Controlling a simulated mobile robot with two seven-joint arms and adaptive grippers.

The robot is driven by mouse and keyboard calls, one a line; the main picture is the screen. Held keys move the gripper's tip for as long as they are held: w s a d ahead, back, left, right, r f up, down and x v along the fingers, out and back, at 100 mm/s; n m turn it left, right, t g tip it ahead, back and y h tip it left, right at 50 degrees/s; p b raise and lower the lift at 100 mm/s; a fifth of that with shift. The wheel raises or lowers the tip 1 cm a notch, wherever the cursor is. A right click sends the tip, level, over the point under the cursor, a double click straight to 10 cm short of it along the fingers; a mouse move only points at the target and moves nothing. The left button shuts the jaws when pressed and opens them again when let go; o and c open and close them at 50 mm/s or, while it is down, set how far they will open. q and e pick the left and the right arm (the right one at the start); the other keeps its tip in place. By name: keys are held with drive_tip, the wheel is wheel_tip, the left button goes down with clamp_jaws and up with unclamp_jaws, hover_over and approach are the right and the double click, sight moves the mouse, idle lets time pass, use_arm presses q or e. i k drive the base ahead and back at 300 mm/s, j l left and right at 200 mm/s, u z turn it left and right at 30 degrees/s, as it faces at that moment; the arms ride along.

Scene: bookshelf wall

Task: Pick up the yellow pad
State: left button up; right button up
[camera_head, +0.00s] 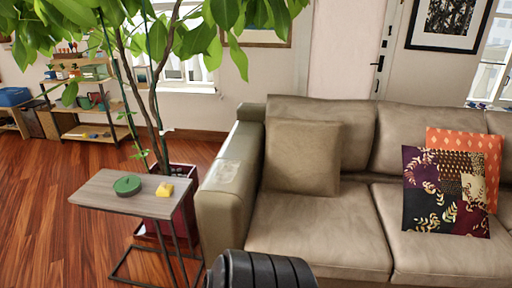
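A small yellow pad (165,190) lies on the grey wooden top of a side table (97,193), near its right end. A round green object (127,185) lies just left of the pad, apart from it. Neither of my grippers shows in the head view. A dark ribbed part at the bottom middle looks like a piece of my own arm, with no fingers visible.
A beige sofa (310,232) with cushions stands right of the table. A plant in a dark red pot (180,180) stands right behind the table. Shelves (88,132) stand at the far left. Open wooden floor (40,200) lies left of the table.

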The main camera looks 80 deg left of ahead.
sight(164, 190)
drive_tip(key=u, duration=3.55)
